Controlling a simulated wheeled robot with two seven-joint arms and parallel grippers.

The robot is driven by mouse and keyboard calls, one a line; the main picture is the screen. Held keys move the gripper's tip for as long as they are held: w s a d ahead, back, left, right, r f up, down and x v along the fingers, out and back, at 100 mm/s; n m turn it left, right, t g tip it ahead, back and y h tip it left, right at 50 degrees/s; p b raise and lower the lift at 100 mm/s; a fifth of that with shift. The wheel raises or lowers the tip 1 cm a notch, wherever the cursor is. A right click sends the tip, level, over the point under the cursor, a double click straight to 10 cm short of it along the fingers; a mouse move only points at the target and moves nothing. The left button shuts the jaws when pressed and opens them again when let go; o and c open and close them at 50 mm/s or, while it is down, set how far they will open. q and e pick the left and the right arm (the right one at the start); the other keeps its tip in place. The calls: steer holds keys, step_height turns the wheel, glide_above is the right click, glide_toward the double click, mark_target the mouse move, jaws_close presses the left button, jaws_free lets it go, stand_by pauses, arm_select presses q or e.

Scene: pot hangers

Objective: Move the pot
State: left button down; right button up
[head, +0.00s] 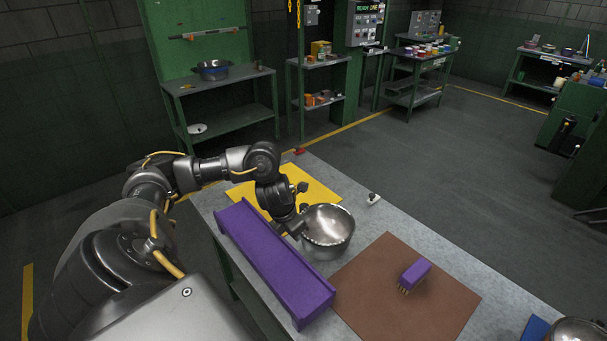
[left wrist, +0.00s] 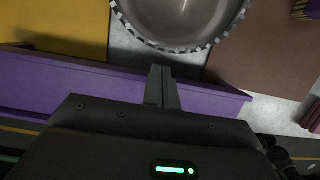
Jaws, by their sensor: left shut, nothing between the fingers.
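A shiny silver pot (head: 328,228) stands on the grey table between the yellow mat and the brown mat. In the left wrist view the pot (left wrist: 185,18) shows at the top, cut off by the frame, with a notched-looking rim. My left gripper (head: 299,229) is at the pot's left side, above the purple rail. In the left wrist view my left gripper (left wrist: 161,72) is shut, its fingers together and empty, just short of the pot's rim. I cannot tell if it touches the pot. My right gripper is not in view.
A long purple rail (head: 272,262) runs along the table's near edge. A purple brush (head: 416,273) lies on the brown mat (head: 385,308). A yellow mat (head: 322,197) lies behind the pot. Another metal bowl (head: 580,331) is at bottom right. A pot (head: 212,71) stands on the back bench.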

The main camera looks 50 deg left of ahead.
arm_select(q)
steer(key=x, duration=0.9)
steer(key=shift+s+f, duration=0.1)
steer(key=shift+s, duration=0.05)
steer(key=shift+a+f, duration=0.1)
steer(key=shift+f, duration=0.2)
